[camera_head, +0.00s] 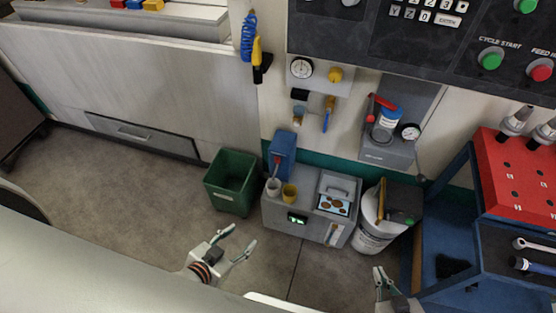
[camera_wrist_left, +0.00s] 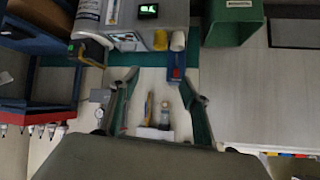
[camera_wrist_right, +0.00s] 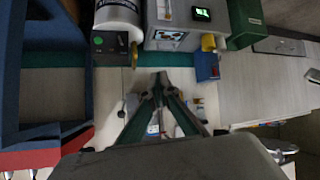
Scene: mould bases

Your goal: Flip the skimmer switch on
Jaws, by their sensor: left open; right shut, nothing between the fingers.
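A grey floor unit (camera_head: 275,213) with a lit green display (camera_head: 297,218) stands against the wall and looks like the skimmer. A blue box with a red part (camera_head: 283,150) is at its back left; whether this is the skimmer switch I cannot tell, nor its on or off position. The box also shows in the left wrist view (camera_wrist_left: 176,78) and the right wrist view (camera_wrist_right: 207,67). My left gripper (camera_head: 241,237) is open and empty, in front of the unit to its left. My right gripper (camera_head: 378,274) is shut and empty, lower right of the unit, partly cut off.
A green bin (camera_head: 232,178) stands left of the unit and a white bucket (camera_head: 371,236) right of it. A blue cart with a red tool rack (camera_head: 520,178) is at the right. Floor is clear at the left.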

